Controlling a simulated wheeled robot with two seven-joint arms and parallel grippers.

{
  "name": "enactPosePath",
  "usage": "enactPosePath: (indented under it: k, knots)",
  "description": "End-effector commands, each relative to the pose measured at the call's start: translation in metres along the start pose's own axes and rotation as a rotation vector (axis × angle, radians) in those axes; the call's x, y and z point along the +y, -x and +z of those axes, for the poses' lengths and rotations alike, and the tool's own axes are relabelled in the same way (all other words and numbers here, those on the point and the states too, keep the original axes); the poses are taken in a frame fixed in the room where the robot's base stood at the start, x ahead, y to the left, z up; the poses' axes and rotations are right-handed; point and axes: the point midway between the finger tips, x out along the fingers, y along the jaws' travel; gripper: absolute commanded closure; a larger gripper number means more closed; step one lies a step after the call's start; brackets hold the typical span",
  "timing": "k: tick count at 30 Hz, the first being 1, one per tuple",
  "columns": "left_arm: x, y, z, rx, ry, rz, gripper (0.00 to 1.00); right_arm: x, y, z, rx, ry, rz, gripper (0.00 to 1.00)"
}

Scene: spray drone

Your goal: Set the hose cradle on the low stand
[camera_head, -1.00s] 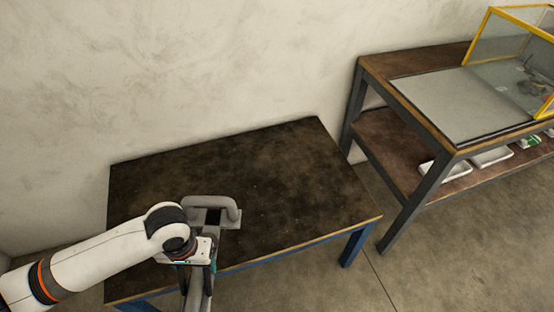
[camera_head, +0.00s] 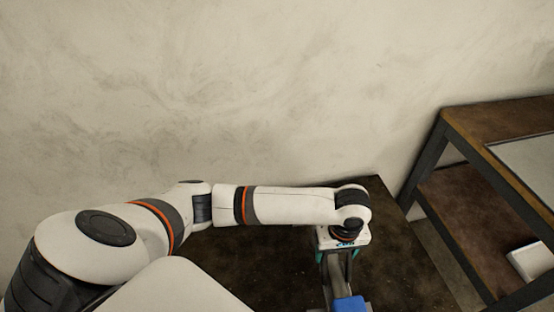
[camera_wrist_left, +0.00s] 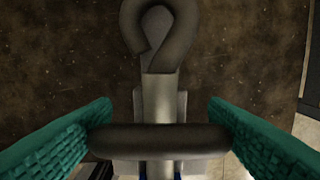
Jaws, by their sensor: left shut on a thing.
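The hose cradle (camera_head: 336,279) is a grey piece, mostly hidden by my left gripper and the bottom picture edge. In the left wrist view the cradle (camera_wrist_left: 160,100) shows a curled hook at the top, a pale body and a dark crossbar. My left gripper (camera_head: 338,258) is shut on the cradle. Its teal fingers (camera_wrist_left: 160,138) stand at both ends of the crossbar. The low stand (camera_head: 405,265) has a dark, worn top and lies behind and below the cradle; I cannot tell whether they touch. My right gripper is not in view.
A taller two-level bench (camera_head: 455,150) stands at the right, with a white tray (camera_head: 530,262) on its lower shelf. A bare wall (camera_head: 230,90) rises behind the stand. A blue part (camera_head: 350,304) shows by the cradle. The visible stand top is clear.

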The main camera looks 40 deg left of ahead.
Motion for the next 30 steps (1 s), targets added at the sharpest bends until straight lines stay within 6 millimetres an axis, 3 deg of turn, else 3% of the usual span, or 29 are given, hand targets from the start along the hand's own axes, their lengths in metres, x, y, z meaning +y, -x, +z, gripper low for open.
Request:
enactPosePath:
  k: [3,8,18,25,30]
  knots:
    - [-0.016,-0.008,0.001,-0.001,0.099,-0.002,1.00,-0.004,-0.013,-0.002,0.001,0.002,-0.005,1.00]
    - [-0.019,-0.009,0.002,-0.001,0.136,0.001,1.00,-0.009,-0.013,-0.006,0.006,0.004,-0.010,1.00]
    - [-0.018,-0.062,0.002,-0.001,0.133,0.001,1.00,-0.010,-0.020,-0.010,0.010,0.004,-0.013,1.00]
    - [-0.018,-0.078,0.002,-0.002,0.132,0.000,1.00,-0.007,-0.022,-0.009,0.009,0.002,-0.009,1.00]
    - [-0.018,-0.101,0.002,-0.002,0.132,0.001,1.00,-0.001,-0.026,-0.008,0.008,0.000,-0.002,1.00]
